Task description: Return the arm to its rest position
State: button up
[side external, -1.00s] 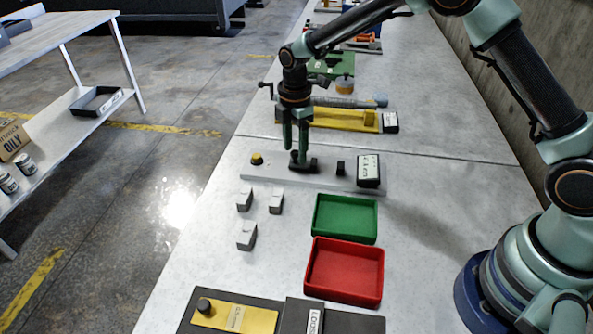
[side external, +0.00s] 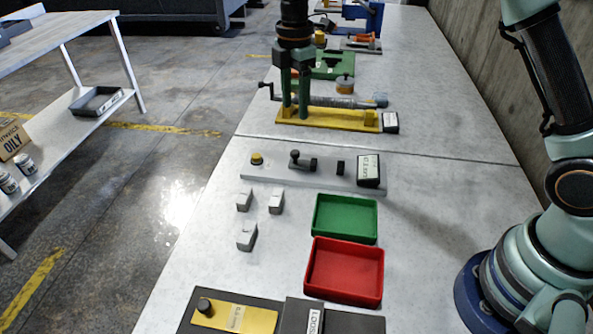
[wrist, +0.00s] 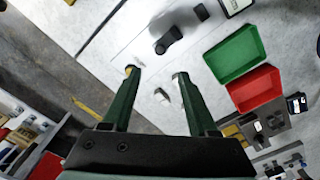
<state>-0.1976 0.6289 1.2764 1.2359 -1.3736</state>
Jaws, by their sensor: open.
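My gripper (side external: 295,116) is open and empty in the side external view, raised above the table with its fingers pointing down. In that picture it overlaps the yellow-based fixture; its exact height is hard to tell. In the wrist view my gripper (wrist: 156,76) shows two green fingers spread apart with nothing between them. A grey plate (side external: 265,171) below it carries a black lever (side external: 301,160), a yellow button (side external: 257,159) and a labelled black box (side external: 369,170).
Several grey blocks (side external: 276,201) stand left of a green tray (side external: 345,219) and a red tray (side external: 344,271). A yellow-based fixture (side external: 325,119) lies behind the plate. A concrete wall (side external: 465,45) runs along the right. The table between the trays and wall is clear.

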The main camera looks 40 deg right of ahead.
jog(key=s+d+r+m+t, duration=0.2)
jog(key=s+d+r+m, duration=0.25)
jog(key=s+m, duration=0.2)
jog(key=s+d+r+m+t, duration=0.2)
jog(key=s+d+r+m, duration=0.1)
jog(key=s+r+m, duration=0.4)
jog(key=s+d+f+m+t, duration=0.1)
jog(key=s+d+f+m, duration=0.1)
jog(key=s, duration=0.5)
jog(key=shift+s+d+f+m+t, duration=0.25)
jog(key=shift+f+m, duration=0.45)
jog(key=shift+m, duration=0.55)
